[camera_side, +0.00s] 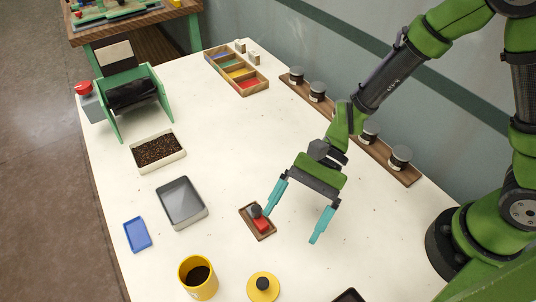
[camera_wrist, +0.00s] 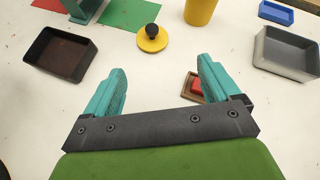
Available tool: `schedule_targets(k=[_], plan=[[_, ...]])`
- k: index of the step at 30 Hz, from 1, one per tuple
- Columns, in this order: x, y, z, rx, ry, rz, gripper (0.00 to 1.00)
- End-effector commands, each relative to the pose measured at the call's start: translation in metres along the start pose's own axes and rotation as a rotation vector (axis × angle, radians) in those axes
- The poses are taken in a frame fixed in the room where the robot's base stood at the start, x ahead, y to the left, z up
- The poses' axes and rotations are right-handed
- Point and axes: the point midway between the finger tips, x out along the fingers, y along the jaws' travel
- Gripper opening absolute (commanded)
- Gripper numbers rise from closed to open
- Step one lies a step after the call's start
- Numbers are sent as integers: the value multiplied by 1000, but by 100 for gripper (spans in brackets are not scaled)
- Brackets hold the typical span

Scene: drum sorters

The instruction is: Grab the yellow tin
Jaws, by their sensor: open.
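The yellow tin (camera_side: 199,289) stands upright at the near edge of the white table, open at the top with dark contents. It also shows in the wrist view (camera_wrist: 200,12), cut off by the top edge. A yellow lid with a black knob (camera_side: 263,290) lies flat on the table beside it; it also shows in the wrist view (camera_wrist: 152,45). My gripper (camera_side: 288,226) is open and empty above the table, apart from the tin. In the wrist view its teal fingers (camera_wrist: 162,74) are spread wide, with bare table between them.
A small wooden tray with a red block (camera_side: 262,224) sits close to my left finger. A grey tray (camera_side: 183,221), a blue tray (camera_side: 137,234) and a box of dark granules (camera_side: 158,151) stand left. A rack of jars (camera_side: 408,173) lines the wall. The table's middle is clear.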

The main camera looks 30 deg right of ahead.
Motion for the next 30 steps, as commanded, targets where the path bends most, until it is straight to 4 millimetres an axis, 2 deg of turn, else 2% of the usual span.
schedule_targets(k=[1,3,9,14,24,30], plan=[[15,-6,-2,86,-52,-23,89],[25,-20,-2,176,-108,-75,89],[24,-49,8,265,-183,-186,89],[44,-54,13,272,-192,-189,89],[113,-69,24,270,-189,-189,89],[132,-74,26,271,-188,-192,89]])
